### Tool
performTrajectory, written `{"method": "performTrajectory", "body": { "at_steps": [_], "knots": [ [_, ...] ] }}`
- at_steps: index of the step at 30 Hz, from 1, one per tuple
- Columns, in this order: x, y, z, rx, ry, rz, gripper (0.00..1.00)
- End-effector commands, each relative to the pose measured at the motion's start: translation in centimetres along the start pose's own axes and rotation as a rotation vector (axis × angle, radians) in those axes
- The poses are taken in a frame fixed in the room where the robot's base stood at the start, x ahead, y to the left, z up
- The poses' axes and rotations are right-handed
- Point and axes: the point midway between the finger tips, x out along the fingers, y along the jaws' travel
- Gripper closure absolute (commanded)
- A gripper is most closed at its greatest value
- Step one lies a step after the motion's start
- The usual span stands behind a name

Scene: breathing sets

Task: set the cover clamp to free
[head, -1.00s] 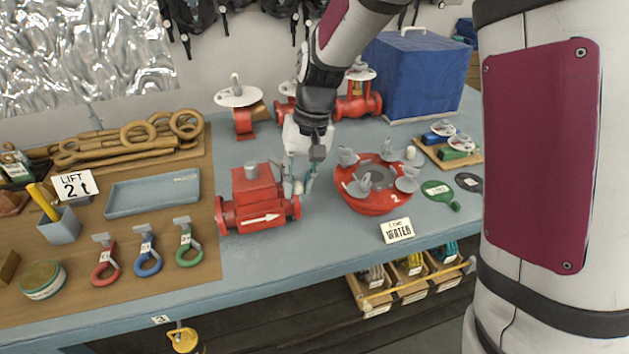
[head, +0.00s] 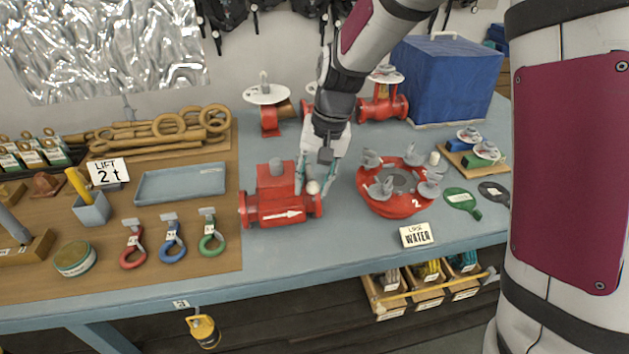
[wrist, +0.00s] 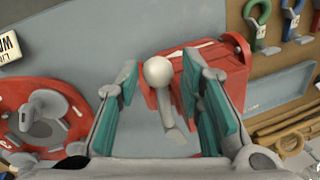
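A red block-shaped valve body (head: 275,180) with a white arrow stands on the blue-grey bench in the head view. It also shows in the wrist view (wrist: 205,75). A grey lever with a pale ball knob (wrist: 158,71) stands at its side facing my gripper; the knob also shows in the head view (head: 313,187). I cannot tell whether this is the cover clamp, and no clamp marking is readable. My gripper (head: 317,178) points down beside the valve. In the wrist view its teal-padded fingers (wrist: 165,105) are apart, with the knob between them and gaps on both sides.
A round red flange (head: 388,207) with several grey wing-shaped clamps stands close to the right of my gripper. A sign (head: 417,235) stands in front of it. Colored hooks (head: 172,243) lie left of the valve. Bare bench lies in front of the valve.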

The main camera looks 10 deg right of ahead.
Motion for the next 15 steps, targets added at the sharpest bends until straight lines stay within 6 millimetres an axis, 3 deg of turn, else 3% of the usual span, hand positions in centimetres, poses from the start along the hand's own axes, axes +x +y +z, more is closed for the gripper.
{"method": "performTrajectory", "body": {
  "at_steps": [10, 15],
  "knots": [
    [-0.1, 0.1, 0.1, 0.001, -0.002, 0.002, 0.56],
    [-1.8, 0.1, 0.0, 0.002, 0.001, 0.000, 0.56]
  ]
}}
